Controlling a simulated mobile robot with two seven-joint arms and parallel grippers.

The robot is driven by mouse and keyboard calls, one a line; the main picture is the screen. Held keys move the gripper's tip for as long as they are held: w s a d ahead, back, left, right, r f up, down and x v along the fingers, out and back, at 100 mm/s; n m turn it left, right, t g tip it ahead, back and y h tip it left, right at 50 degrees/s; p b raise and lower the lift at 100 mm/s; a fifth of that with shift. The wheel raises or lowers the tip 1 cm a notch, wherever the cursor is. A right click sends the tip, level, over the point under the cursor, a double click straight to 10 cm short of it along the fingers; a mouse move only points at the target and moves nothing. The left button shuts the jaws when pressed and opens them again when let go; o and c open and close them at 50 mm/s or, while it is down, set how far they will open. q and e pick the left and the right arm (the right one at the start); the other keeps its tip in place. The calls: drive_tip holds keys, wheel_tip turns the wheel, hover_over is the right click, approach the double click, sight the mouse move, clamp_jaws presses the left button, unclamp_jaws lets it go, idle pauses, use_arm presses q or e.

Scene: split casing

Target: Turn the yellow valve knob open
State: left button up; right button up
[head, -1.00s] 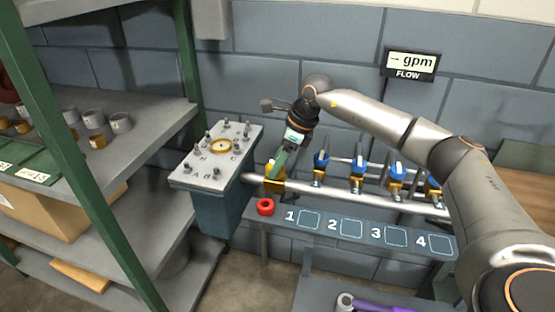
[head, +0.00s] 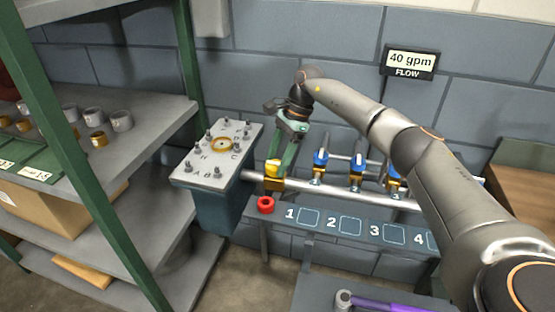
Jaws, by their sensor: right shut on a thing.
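The yellow valve knob (head: 272,167) sits on the silver pipe at the left end of the row of valves, above the brass valve body (head: 273,183). My right gripper (head: 276,165) reaches down from above and is shut on the yellow knob. Its green fingers partly cover the knob. The flow display (head: 411,63) on the wall reads 40 gpm. My left gripper is not in view.
Several blue-handled valves (head: 320,158) stand along the pipe to the right. A grey panel box (head: 217,157) stands close at left, beside a shelving rack (head: 160,113).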

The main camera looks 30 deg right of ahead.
idle(0.5)
drive_tip(key=o, duration=1.4)
drive_tip(key=shift+c, duration=0.2)
drive_tip(key=shift+r, duration=0.1)
drive_tip(key=v, duration=1.2)
drive_tip(key=shift+r, duration=0.2)
drive_tip(key=shift+f, duration=0.1)
